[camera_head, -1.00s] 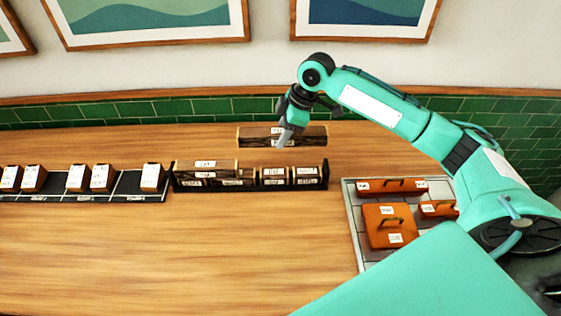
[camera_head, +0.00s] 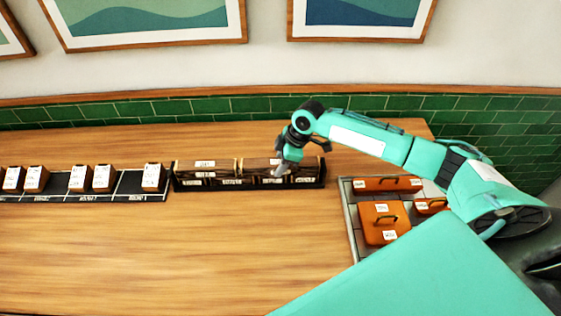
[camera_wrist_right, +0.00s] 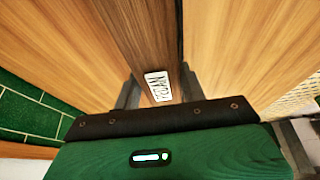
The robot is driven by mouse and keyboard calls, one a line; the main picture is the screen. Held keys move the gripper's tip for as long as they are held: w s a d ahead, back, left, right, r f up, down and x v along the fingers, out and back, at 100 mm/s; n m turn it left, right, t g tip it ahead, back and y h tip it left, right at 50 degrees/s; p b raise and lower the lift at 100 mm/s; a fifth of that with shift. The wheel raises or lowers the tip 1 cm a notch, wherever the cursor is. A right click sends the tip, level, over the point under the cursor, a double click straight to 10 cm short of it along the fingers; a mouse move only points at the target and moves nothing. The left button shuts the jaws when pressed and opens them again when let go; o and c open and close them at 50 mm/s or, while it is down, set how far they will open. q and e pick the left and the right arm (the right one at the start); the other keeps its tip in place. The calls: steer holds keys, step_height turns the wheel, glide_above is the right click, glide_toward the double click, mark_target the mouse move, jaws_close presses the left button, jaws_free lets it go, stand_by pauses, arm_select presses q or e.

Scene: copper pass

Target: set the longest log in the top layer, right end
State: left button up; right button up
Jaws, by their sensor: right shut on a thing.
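The black log rack (camera_head: 250,187) stands mid-table with labelled logs in a lower layer. One log (camera_head: 205,167) lies in the top layer at the left end. My right gripper (camera_head: 281,170) is shut on a long dark log (camera_head: 308,164) over the right end of the top layer, in line with the left log. Whether the held log touches the logs below I cannot tell. In the right wrist view the held log (camera_wrist_right: 140,40) runs between the fingers, with a white label (camera_wrist_right: 158,86) upside down, seemingly PECAN. My left gripper is out of view.
A black strip (camera_head: 125,185) with several labelled brown blocks stands left of the rack. A grey tiled tray (camera_head: 352,215) with orange handled boxes (camera_head: 380,225) is to the right, under my right arm. The front table is clear; a green tiled wall stands behind.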

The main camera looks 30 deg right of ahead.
steer(key=o, duration=1.2)
steer(key=shift+f, duration=0.1)
steer(key=shift+c, duration=0.2)
steer(key=b+v, duration=0.2)
steer(key=v, duration=1)
steer(key=shift+b, duration=0.3)
